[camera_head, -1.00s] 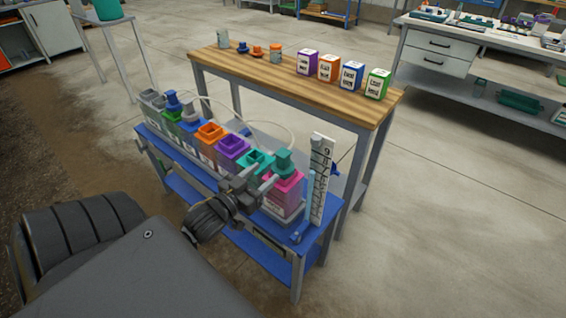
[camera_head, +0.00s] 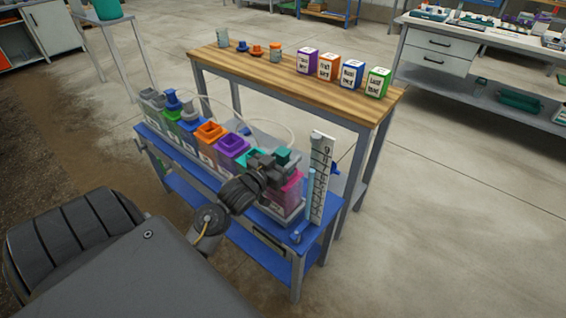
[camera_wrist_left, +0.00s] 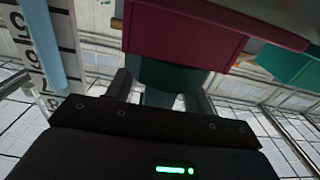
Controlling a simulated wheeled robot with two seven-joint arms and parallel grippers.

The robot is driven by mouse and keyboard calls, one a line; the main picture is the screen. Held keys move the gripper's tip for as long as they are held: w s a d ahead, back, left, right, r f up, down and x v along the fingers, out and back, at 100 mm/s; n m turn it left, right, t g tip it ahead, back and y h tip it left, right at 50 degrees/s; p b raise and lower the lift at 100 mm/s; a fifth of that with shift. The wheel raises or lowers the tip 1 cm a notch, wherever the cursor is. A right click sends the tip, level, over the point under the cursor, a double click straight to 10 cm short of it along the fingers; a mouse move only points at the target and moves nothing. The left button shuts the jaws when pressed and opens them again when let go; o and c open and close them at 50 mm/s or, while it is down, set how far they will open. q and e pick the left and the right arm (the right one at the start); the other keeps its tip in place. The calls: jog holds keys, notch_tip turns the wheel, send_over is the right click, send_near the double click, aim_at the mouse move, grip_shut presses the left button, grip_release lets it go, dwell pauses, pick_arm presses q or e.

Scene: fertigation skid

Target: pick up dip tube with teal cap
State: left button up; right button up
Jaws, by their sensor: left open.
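The dip tube's teal cap (camera_head: 283,154) stands on the pink container (camera_head: 291,190) at the right end of the row on the blue cart. The tube below the cap is not visible. My left gripper (camera_head: 273,163) is at the cap, partly covering it. In the left wrist view the fingers (camera_wrist_left: 163,98) are open, with the teal cap (camera_wrist_left: 160,75) between them. The pink container (camera_wrist_left: 185,32) shows above the cap there. I cannot tell whether the fingers touch the cap. My right gripper is out of view.
A white measuring scale (camera_head: 321,178) stands close right of the pink container. A teal container (camera_head: 248,157), a purple one (camera_head: 231,148) and several others line the cart (camera_head: 285,238) to the left. A wooden table (camera_head: 285,80) with labelled boxes stands behind.

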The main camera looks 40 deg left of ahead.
pick_arm(q)
jog(key=shift+w, duration=0.45)
jog(key=c, duration=0.5)
grip_shut()
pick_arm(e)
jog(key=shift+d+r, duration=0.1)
pick_arm(q)
jog(key=shift+r, duration=0.1)
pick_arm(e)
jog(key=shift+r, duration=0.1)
